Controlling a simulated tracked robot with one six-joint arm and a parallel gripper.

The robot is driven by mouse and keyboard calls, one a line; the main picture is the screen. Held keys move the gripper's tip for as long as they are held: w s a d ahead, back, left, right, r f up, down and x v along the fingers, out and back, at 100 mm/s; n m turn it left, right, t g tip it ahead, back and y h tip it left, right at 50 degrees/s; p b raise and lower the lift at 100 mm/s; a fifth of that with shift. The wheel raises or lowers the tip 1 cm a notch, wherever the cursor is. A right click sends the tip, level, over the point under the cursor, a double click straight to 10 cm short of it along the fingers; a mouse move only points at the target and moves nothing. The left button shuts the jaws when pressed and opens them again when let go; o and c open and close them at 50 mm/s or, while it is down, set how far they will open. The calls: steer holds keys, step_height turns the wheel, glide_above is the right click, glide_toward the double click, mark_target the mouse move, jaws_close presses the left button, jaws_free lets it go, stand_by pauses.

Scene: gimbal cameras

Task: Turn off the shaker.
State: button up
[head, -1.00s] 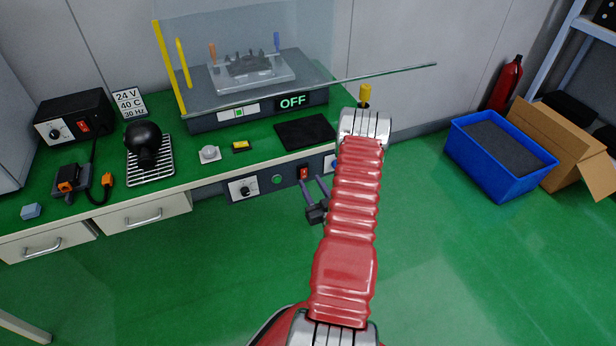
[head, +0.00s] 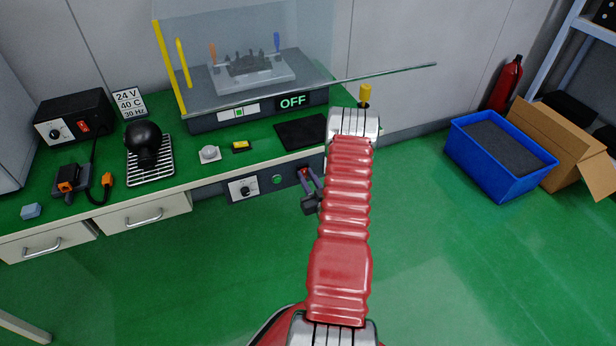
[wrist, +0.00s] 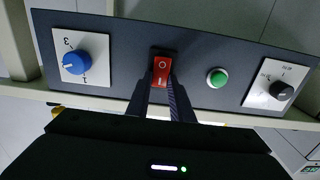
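The shaker (head: 251,70), a pale platform carrying dark clamps, stands under a clear hood on a dark base. The sign on the base (head: 291,102) reads OFF. A red rocker switch (wrist: 161,72) in a black frame sits on the dark control panel (wrist: 204,50) under the bench edge. My gripper (wrist: 161,82) is open, its two dark fingers reaching up to either side of the switch, with the red rocker showing between them. I cannot tell whether the fingertips touch it. In the head view, my gripper (head: 309,178) is at the panel's right part and covers most of the switch.
A green button (wrist: 217,78) and black knob (wrist: 281,91) are right of the switch in the wrist view; a blue knob (wrist: 76,62) is left. The bench holds a black mat (head: 303,131) and power supply (head: 72,117). A blue crate (head: 500,181) stands right on open floor.

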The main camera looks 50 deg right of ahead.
jaws_close()
steer(key=shift+f+h, duration=0.15)
steer(key=shift+h, duration=0.15)
steer(key=shift+s+d+f+t+h, duration=0.1)
steer(key=shift+t+h, duration=0.2)
steer(key=shift+t, duration=0.4)
steer(key=o, duration=0.6)
jaws_free()
